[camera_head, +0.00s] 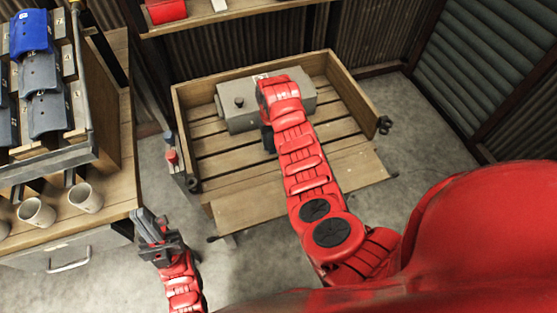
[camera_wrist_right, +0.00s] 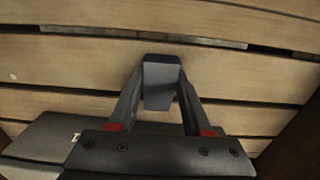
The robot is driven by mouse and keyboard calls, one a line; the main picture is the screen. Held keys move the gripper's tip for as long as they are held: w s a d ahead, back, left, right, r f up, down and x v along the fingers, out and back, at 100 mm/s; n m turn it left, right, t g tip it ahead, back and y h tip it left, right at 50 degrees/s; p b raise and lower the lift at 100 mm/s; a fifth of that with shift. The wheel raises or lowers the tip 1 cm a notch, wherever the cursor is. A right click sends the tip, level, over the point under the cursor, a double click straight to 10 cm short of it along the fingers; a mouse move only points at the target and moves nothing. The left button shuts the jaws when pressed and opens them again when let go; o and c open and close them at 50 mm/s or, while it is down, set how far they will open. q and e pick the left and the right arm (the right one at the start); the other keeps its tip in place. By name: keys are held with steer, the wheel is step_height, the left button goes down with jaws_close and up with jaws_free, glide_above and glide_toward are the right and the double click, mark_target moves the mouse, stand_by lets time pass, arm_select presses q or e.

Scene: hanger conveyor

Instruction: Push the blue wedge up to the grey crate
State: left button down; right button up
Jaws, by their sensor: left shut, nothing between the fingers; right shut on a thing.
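My right gripper (camera_wrist_right: 159,88) is shut on a small dark blue-grey block (camera_wrist_right: 161,72) over the wooden slats. I cannot tell whether this block is the blue wedge. In the head view the right gripper (camera_head: 268,140) points down beside a grey box (camera_head: 238,118) with a dark knob, inside the slatted wooden tray. My arm hides part of the box, and the block is not clear there. A bright blue piece (camera_head: 30,35) rests on the rack at the upper left. My left gripper (camera_head: 143,220) is shut and empty, in front of the bench.
The wooden tray (camera_head: 352,95) has raised sides and a lowered front board. Several grey pieces (camera_head: 47,110) sit on the rack. Pale mugs (camera_head: 86,197) stand on the bench below it. A red object (camera_head: 165,11) lies on the shelf above. Slats right of my arm are bare.

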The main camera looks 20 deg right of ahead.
steer(key=shift+w+b, duration=1.4)
steer(key=shift+b, duration=1.05)
steer(key=o, duration=1.2)
step_height(320, 180, up, 17)
steer(key=p, duration=0.3)
steer(key=shift+r, duration=0.2)
